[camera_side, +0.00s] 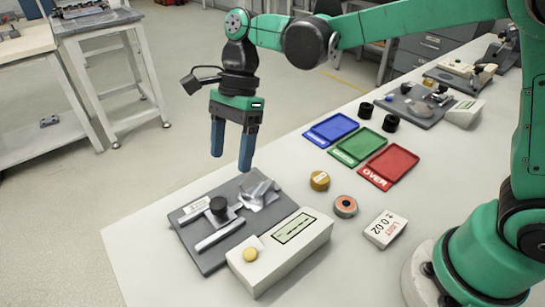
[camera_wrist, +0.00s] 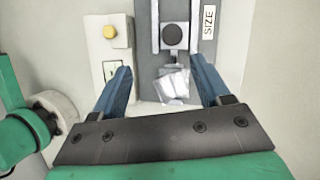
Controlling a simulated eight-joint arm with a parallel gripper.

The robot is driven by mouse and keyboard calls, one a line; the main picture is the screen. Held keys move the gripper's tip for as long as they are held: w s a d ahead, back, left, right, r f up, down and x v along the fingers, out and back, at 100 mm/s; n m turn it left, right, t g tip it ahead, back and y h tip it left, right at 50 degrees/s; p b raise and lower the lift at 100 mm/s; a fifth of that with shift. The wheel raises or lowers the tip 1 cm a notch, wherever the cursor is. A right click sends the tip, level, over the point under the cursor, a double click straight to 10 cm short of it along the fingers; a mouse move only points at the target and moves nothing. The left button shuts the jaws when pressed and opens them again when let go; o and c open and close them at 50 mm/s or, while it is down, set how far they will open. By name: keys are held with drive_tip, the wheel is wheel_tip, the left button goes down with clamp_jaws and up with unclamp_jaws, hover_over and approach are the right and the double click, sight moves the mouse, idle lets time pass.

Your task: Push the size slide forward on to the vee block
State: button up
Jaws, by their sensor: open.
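The size slide, with a round black knob (camera_side: 218,204), sits on its rails on a dark grey plate (camera_side: 204,262) near the front of the bench. In the wrist view the black knob (camera_wrist: 173,34) lies between the rails, with a SIZE label (camera_wrist: 208,22) to its right. The silvery vee block (camera_side: 260,193) stands on the plate to the right of the knob, apart from it. It also shows in the wrist view (camera_wrist: 172,84), below the knob. My gripper (camera_side: 231,162) is open and empty, with its blue fingers above the plate near the vee block.
A display box (camera_side: 284,258) with a yellow button (camera_side: 250,254) stands beside the plate. A brass ring (camera_side: 319,180), an orange-faced ring (camera_side: 345,206) and a limit block (camera_side: 385,229) lie to the right. Blue, green and red trays (camera_side: 389,166) and black cylinders (camera_side: 390,123) stand behind.

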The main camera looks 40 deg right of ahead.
sight(218, 202)
drive_tip(key=a+r+n+t+h, duration=0.1)
drive_tip(key=a+r+t+h, duration=0.1)
drive_tip(key=a+h, duration=0.2)
wheel_tip(218, 202, down, 10)
drive_tip(key=shift+s+d+f, duration=0.1)
drive_tip(key=shift+s+f, duration=0.05)
idle(0.3)
clamp_jaws()
idle(1.4)
